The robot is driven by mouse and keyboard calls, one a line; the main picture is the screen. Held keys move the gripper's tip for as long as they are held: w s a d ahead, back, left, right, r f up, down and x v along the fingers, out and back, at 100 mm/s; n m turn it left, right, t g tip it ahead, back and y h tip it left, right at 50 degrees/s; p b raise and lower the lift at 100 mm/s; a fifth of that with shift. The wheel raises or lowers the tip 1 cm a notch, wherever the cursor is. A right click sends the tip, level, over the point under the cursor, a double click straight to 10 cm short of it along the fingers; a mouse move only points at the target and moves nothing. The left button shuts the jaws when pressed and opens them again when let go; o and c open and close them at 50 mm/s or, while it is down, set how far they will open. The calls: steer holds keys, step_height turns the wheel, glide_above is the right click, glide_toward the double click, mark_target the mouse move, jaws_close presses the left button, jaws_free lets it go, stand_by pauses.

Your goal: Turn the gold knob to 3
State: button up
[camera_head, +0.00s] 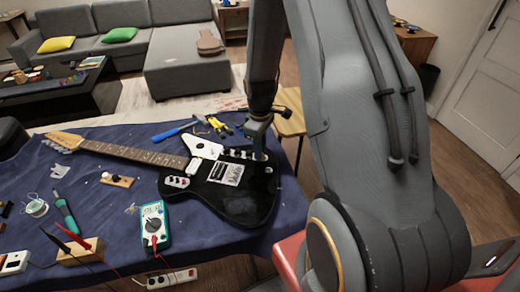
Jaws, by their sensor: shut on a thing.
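A black electric guitar (240,205) with a white pickguard lies on the blue cloth, its neck pointing left. A row of small knobs (236,153) runs along the far edge of its body. My gripper (259,157) points down at the right end of this row and is shut on a knob there. The gripper covers that knob, so its colour and the number it points to cannot be read. No gold knob can be made out among the small visible ones.
A blue cloth (110,225) covers the table. A teal multimeter (155,226) with a red lead stands in front of the guitar. A blue screwdriver (174,132) and yellow-handled pliers (219,126) lie behind it. A wooden stool (290,123) stands beyond.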

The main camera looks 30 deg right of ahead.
steer(key=shift+m, duration=1.3)
steer(key=o, duration=0.4)
steer(key=shift+n+p, duration=0.6)
steer(key=shift+n, duration=1)
